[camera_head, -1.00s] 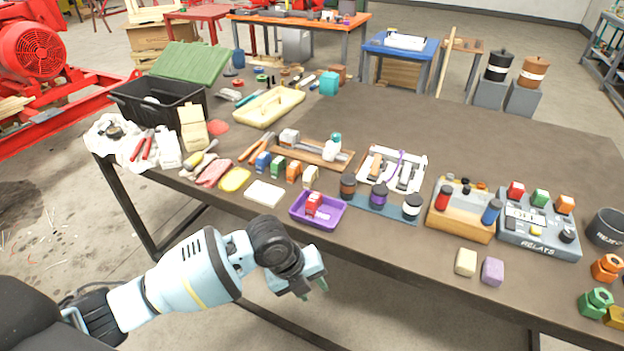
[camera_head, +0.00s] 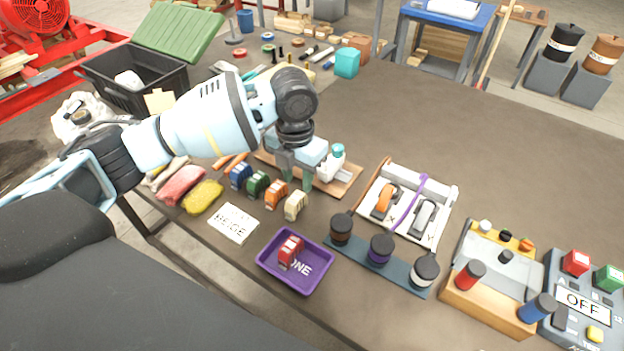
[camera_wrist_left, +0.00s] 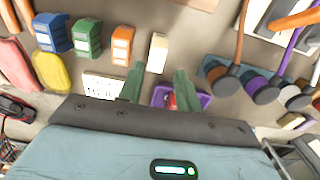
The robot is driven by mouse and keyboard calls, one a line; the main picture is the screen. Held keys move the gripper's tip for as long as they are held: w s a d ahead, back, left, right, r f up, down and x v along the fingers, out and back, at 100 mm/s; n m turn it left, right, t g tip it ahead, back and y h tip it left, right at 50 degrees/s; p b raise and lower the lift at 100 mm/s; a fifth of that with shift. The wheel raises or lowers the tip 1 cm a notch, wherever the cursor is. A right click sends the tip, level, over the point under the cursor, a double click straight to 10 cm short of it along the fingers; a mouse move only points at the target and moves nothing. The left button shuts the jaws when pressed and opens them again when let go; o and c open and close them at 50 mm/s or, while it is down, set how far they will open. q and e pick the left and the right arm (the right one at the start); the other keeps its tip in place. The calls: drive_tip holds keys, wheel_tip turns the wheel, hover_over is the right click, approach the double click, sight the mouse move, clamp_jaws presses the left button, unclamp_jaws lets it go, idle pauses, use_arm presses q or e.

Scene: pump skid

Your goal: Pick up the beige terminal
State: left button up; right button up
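The beige terminal (camera_head: 297,206) stands on the table at the right end of a row of terminals, beside the orange terminal (camera_head: 275,194). In the left wrist view the beige terminal (camera_wrist_left: 158,53) shows ahead of the gap between my fingertips. My left gripper (camera_head: 295,180) is open and empty, its green fingers pointing down just behind the beige terminal in the head view. The fingers also show apart in the left wrist view (camera_wrist_left: 158,82). A card reading BEIGE (camera_head: 233,223) lies in front of the row. My right gripper is not in view.
Blue (camera_head: 240,175) and green (camera_head: 258,184) terminals stand left of the orange one. A purple tray (camera_head: 268,265) holding a red terminal (camera_head: 290,250) is in front. A blue strip with capped jars (camera_head: 381,249) is to the right, a wooden board (camera_head: 345,180) behind.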

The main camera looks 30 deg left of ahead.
sight(297, 196)
use_arm(q)
drive_tip(key=shift+w, duration=0.3)
drive_tip(key=shift+s+r, duration=0.15)
drive_tip(key=shift+s, duration=0.2)
drive_tip(key=shift+f, duration=1.45)
drive_tip(key=f, duration=0.4)
drive_tip(key=shift+a+f, duration=0.2)
drive_tip(key=shift+f, duration=0.15)
